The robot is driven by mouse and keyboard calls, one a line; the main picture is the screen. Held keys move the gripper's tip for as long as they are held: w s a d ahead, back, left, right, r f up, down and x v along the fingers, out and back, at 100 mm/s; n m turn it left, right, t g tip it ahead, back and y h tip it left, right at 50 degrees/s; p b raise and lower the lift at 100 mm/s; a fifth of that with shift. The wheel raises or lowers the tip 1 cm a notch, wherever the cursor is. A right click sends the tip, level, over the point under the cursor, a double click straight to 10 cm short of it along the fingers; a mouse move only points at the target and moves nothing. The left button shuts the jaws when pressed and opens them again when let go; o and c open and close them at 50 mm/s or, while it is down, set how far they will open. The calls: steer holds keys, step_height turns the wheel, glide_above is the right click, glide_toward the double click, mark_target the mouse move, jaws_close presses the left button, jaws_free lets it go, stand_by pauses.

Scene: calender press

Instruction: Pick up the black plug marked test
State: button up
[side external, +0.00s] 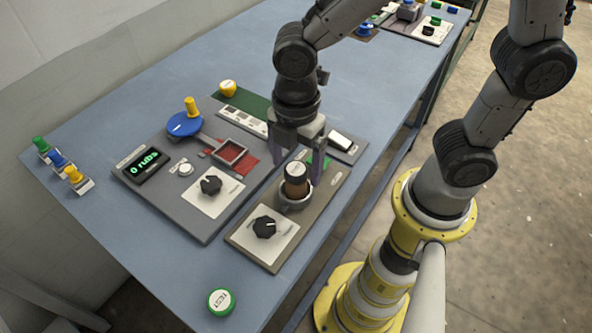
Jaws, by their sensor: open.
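My gripper (296,164) points down over this piece. It is open, with one purple-grey finger to the left and behind and the other to the right; I cannot tell whether they touch it. A round green piece with a white face reading TEST (221,300) lies on the table near the front edge. No black piece clearly reads TEST.
The small panel (238,237) also carries a black knob (264,227). The larger grey panel (150,195) beside it has a display (144,166), a second knob (211,185) and a red tray (231,152). Coloured plugs (58,160) stand at the left; the table's front left is clear.

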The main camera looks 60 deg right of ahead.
jaws_close()
stand_by(0.3)
steer(key=shift+r, duration=0.1)
